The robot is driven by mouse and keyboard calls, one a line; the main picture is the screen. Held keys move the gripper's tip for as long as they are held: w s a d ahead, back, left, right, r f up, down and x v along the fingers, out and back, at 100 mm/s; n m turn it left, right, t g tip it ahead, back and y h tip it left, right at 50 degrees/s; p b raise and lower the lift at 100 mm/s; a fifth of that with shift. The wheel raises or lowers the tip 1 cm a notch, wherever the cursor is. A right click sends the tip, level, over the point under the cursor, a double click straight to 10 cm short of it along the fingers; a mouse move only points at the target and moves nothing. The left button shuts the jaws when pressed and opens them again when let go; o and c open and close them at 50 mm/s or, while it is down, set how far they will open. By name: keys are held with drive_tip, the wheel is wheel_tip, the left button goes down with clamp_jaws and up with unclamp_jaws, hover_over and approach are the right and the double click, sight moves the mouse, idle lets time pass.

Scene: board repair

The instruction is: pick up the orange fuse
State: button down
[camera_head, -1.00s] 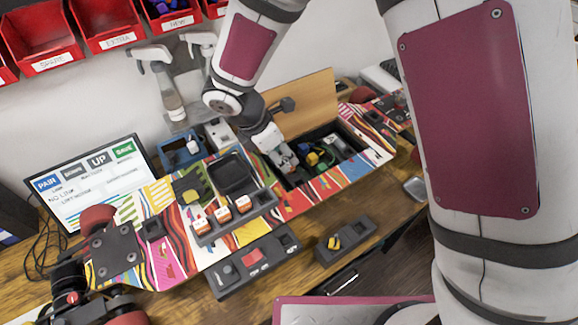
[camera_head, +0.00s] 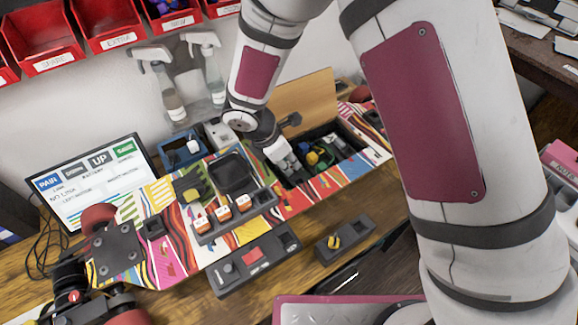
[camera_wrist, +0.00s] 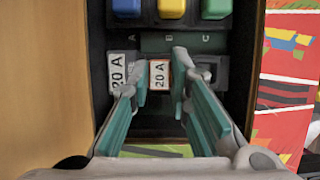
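In the wrist view, an orange-edged fuse (camera_wrist: 160,73) with a white "20 A" label sits in slot B inside the board's open compartment (camera_wrist: 140,132). My gripper (camera_wrist: 161,88) is open, with its teal fingers on either side of this fuse. I cannot tell whether they touch it. Another "20 A" fuse (camera_wrist: 117,71), greyish, is in slot A, left of the left finger. Slot C (camera_wrist: 207,70) looks dark and empty. In the head view my gripper (camera_head: 284,160) reaches down into the compartment, and the fuse is hidden there.
Yellow, blue and green parts (camera_wrist: 172,8) line the compartment ahead of the slots. A raised wooden lid (camera_head: 303,98) stands behind it. A tray (camera_head: 236,221) holds orange, white-labelled blocks. A dark tester (camera_head: 254,262) and a small holder (camera_head: 345,238) lie in front of the board.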

drive_tip(key=shift+r, duration=0.1)
wheel_tip(320, 180, up, 10)
idle(0.6)
